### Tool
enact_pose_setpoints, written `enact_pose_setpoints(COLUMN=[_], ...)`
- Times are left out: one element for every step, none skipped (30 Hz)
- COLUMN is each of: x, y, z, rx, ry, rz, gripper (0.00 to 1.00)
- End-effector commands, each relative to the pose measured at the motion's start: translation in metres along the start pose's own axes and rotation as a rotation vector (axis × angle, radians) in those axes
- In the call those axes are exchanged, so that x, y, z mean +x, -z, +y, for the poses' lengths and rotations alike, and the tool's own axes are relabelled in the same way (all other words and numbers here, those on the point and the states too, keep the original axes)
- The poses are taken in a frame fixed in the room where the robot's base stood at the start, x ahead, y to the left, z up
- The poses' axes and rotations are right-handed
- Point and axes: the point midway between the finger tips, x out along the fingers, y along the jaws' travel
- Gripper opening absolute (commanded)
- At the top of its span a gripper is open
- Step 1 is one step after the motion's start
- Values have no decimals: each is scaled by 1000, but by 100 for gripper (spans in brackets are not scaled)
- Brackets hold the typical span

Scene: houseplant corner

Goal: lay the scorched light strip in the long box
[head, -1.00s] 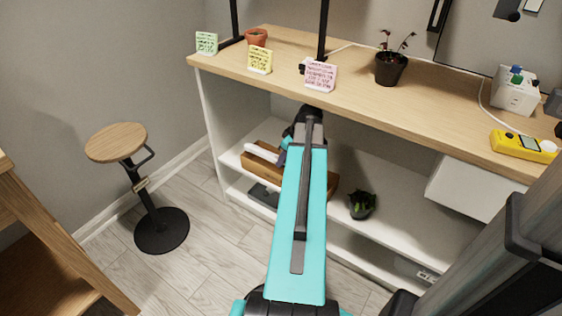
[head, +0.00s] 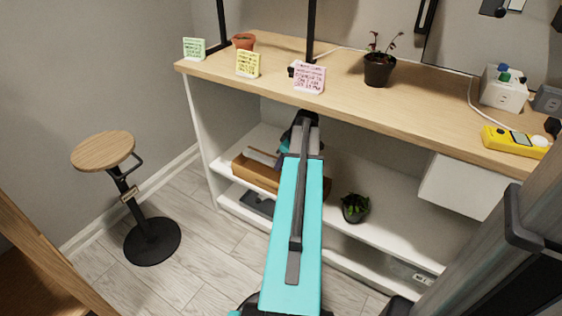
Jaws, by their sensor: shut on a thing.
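The long box (head: 252,175) is a brown open box on the upper shelf under the wooden counter, left of my arm. A pale grey-white strip (head: 262,157), which looks like the light strip, lies lengthwise at the box's opening, its right end running behind my arm. I cannot make out scorch marks or whether it rests on the bottom. My gripper (head: 284,147) is by the strip's right end, mostly hidden behind my cyan arm. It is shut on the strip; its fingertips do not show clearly.
The counter (head: 430,105) above carries note cards, a terracotta pot (head: 243,41), a wilted plant (head: 379,66) and a yellow meter (head: 515,140). A stool (head: 103,150) stands left on open floor.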

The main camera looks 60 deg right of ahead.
Motion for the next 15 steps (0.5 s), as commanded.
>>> enact_pose_setpoints(x=[4, 6, 8, 10, 12, 15, 17, 18, 21, 22, 24, 25, 26, 27, 28], y=[-2, -2, -3, -4, -5, -6, -6, -7, -8, -8, -9, -10, -10, -10, -11], z=[0, 0, 0, 0, 0, 0, 0, 0, 0, 0, 0, 0, 0, 0, 0], rx=[0, 0, 0, 0, 0, 0, 0, 0, 0, 0, 0, 0, 0, 0, -1], ry=[0, 0, 0, 0, 0, 0, 0, 0, 1, 1, 1, 1, 1, 0, 0], rz=[0, 1, 1, 1, 1, 1, 0, 0, 0, 0, 0, 0, 0, 0, 1], gripper=[0, 0, 0, 0, 0, 0, 0, 0, 0, 0, 0, 0, 0, 0, 0])
